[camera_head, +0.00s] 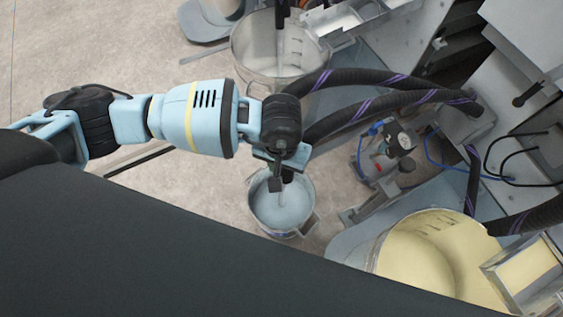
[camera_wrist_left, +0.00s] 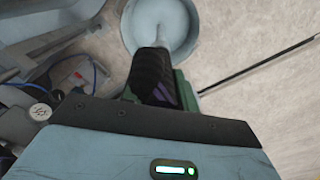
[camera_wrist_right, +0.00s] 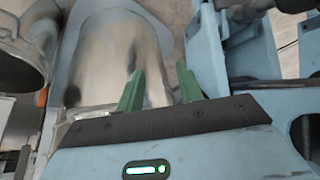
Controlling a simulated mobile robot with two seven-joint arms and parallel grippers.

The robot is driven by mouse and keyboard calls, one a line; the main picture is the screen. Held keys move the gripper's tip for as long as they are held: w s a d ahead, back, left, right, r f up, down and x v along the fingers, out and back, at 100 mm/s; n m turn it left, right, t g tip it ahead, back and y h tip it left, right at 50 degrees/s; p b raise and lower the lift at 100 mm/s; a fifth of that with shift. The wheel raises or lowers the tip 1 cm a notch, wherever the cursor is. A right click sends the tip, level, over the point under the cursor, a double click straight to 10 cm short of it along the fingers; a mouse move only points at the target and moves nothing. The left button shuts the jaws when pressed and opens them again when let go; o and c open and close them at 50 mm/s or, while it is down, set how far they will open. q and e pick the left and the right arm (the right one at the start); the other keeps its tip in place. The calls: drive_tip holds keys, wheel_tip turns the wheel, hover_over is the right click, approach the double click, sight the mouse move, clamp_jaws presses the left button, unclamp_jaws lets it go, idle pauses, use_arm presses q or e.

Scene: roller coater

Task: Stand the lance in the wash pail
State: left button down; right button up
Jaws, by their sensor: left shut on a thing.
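The wash pail (camera_head: 264,210), small and round with pale blue-grey contents, stands on the floor below my left gripper (camera_head: 276,182) in the head view. In the left wrist view the pail (camera_wrist_left: 187,32) is at the top. My left gripper (camera_wrist_left: 152,92) is shut on the lance (camera_wrist_left: 152,68), around its dark ribbed part with a purple stripe. The lance's pale lower end points into the pail's opening. I cannot tell whether it touches the bottom. My right gripper (camera_wrist_right: 160,87) is open and empty in the right wrist view; the head view does not show it.
A large metal pail (camera_head: 255,62) with a dark-topped tube in it stands at the back. A cream-coloured tub (camera_head: 425,250) is at lower right. Purple-striped hoses (camera_head: 385,92) run to the machine. A small pump (camera_head: 382,160) is right of the wash pail. Floor at left is clear.

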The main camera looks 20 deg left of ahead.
use_arm(q)
drive_tip(key=shift+f, duration=0.35)
use_arm(e)
drive_tip(key=shift+s+f, duration=0.1)
drive_tip(key=shift+f, duration=0.15)
use_arm(q)
drive_tip(key=shift+f+b, duration=0.3)
drive_tip(key=shift+b, duration=0.1)
use_arm(e)
drive_tip(key=shift+w+f, duration=0.15)
drive_tip(key=shift+w, duration=0.05)
use_arm(q)
drive_tip(key=c, duration=1)
unclamp_jaws()
use_arm(e)
drive_tip(key=shift+w, duration=0.25)
use_arm(q)
drive_tip(key=shift+f, duration=0.1)
wheel_tip(320, 180, up, 7)
drive_tip(key=shift+r+p, duration=0.2)
drive_tip(key=shift+p, duration=0.85)
drive_tip(key=shift+r, duration=0.3)
use_arm(e)
wheel_tip(320, 180, up, 2)
drive_tip(key=shift+s+r, duration=0.1)
drive_tip(key=shift+r, duration=0.05)
drive_tip(key=shift+w, duration=0.3)
